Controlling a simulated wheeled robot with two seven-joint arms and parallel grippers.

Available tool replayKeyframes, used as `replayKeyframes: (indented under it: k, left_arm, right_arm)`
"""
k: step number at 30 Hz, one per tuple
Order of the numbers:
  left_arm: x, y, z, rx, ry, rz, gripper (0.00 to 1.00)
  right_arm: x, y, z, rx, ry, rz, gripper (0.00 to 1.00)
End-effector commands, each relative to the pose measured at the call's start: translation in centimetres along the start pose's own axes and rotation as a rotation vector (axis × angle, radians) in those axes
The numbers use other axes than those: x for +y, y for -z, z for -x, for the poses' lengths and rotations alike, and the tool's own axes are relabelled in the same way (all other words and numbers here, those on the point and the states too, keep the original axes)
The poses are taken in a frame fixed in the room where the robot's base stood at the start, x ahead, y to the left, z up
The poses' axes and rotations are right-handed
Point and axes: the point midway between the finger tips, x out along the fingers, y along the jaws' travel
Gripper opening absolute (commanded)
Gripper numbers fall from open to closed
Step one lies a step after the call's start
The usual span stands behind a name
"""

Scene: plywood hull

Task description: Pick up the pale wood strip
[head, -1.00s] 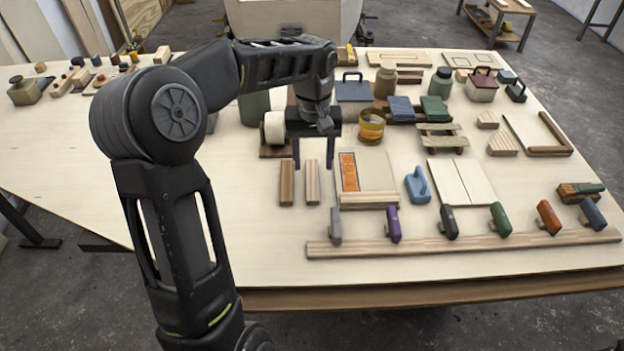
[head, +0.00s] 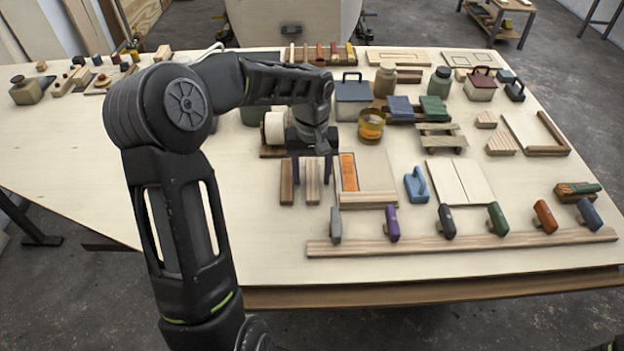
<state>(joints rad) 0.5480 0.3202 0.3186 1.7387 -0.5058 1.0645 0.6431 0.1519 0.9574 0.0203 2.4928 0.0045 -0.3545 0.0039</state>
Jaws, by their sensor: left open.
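The pale wood strip (head: 312,188) lies on the plywood table, pointing toward the table's front edge. A darker brown strip (head: 287,188) lies just left of it. My left gripper (head: 312,172) is open, with its fingers pointing down. One finger is on each side of the pale strip as seen from the head, the left one over the gap between the two strips. The gripper hides the strip's far end. I cannot tell whether the fingers touch the table or the strip. My right gripper is not in view.
A framed board with an orange strip (head: 348,172) lies close on the right. A white roll on a wooden stand (head: 275,128) is behind on the left. A long rail with several coloured handles (head: 462,243) runs along the front.

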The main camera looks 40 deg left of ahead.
Motion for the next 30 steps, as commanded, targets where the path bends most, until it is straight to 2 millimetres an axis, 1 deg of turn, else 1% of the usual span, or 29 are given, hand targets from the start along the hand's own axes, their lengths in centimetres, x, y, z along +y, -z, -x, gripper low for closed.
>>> replayKeyframes:
  k: [10, 11, 27, 30]
  left_arm:
    - [0.0, 0.0, 0.04, 0.0, 0.0, 0.0, 0.53]
    - [0.0, 0.0, 0.04, 0.0, 0.0, 0.0, 0.51]
    - [-0.01, 0.0, 0.04, 0.0, 0.0, 0.0, 0.07]
    - [-0.01, 0.0, 0.04, 0.0, 0.0, 0.0, 0.0]
  right_arm:
    - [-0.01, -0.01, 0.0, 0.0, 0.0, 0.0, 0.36]
    - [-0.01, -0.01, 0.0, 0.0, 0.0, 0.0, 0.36]
    - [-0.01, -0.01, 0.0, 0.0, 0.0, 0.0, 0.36]
    - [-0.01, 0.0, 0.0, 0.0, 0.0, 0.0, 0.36]
